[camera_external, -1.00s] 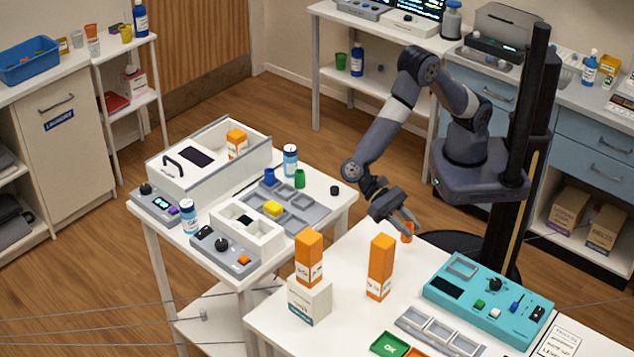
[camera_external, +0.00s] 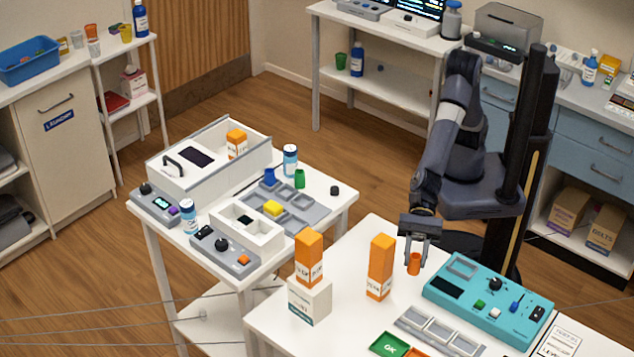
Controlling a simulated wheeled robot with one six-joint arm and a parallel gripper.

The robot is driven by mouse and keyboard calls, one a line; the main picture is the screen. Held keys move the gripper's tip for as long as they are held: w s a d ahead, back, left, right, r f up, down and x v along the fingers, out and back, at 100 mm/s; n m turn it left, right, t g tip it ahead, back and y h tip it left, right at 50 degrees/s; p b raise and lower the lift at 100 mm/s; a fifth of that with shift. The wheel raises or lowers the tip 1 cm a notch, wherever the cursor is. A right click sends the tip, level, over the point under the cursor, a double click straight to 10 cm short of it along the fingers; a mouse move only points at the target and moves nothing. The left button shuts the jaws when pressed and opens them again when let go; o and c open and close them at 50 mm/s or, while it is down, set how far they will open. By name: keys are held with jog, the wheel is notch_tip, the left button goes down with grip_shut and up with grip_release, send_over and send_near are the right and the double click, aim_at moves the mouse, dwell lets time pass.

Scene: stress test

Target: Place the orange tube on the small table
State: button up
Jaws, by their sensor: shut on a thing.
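My gripper (camera_external: 415,256) points down, shut on the small orange tube (camera_external: 414,266), which is upright between its fingers. The tube is seen above the far part of the near white table (camera_external: 345,268), left of the teal panel. I cannot tell whether the tube touches the tabletop. Another white table (camera_external: 330,206) stands to the left, with a shelf below. Which of the two is the small table is not clear from the view.
A tall orange box (camera_external: 380,268) stands just left of the tube; another (camera_external: 309,258) stands on a white carton (camera_external: 309,300). The teal panel (camera_external: 490,298) lies to the right.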

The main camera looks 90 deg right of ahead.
jog(key=shift+s+a+f+m+t, duration=0.2)
jog(key=shift+s+f+m+t, duration=0.05)
jog(key=shift+f+m+t, duration=0.15)
jog(key=shift+f, duration=0.15)
notch_tip(320, 180, down, 10)
jog(key=shift+r, duration=0.2)
jog(key=shift+f+b, duration=0.15)
jog(key=shift+b, duration=0.2)
jog(key=o, duration=0.5)
jog(key=shift+o, duration=0.9)
jog(key=shift+d+r, duration=0.15)
jog(key=shift+r, duration=0.05)
jog(key=b+v, duration=0.1)
jog(key=v, duration=1)
jog(key=shift+s+d+r, duration=0.2)
jog(key=shift+r, duration=0.1)
jog(key=shift+c, duration=0.4)
